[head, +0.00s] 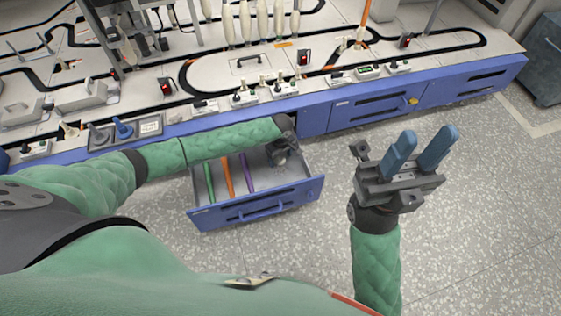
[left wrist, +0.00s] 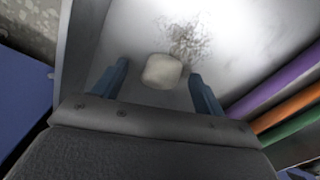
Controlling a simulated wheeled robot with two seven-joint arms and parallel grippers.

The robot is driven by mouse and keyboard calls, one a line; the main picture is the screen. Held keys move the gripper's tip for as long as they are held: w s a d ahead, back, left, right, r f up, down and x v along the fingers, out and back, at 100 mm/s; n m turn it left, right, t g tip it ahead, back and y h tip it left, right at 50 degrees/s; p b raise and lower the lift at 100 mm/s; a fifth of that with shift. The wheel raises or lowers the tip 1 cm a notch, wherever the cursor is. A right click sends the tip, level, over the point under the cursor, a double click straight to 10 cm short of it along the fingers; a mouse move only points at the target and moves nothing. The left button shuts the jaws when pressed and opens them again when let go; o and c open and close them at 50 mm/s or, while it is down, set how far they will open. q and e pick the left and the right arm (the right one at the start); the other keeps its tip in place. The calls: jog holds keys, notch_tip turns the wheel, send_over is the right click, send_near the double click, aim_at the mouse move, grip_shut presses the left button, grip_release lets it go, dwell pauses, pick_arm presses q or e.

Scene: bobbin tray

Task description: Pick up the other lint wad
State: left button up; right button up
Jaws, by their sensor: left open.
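A pale, rounded lint wad (left wrist: 162,71) lies on the floor of the open drawer (head: 255,211). In the left wrist view it sits between the blue fingertips of my left gripper (left wrist: 158,74), with a gap on each side. My left gripper is open and points down into the drawer's right part; it also shows in the head view (head: 281,155), where its fingers are mostly hidden. I cannot make out the wad in the head view. My right gripper (head: 428,137) is open and empty, fingers upward, out over the floor to the right.
Green, orange and purple bars (head: 228,176) run along the drawer's left part. Dark specks (left wrist: 185,40) lie on the drawer floor beyond the wad. The drawer wall (left wrist: 80,45) is close at the left in the wrist view. The workbench (head: 330,115) stands behind the drawer.

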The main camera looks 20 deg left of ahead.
pick_arm(q)
jog(key=c, duration=1)
jog(key=shift+c, duration=0.2)
jog(key=shift+r, duration=0.1)
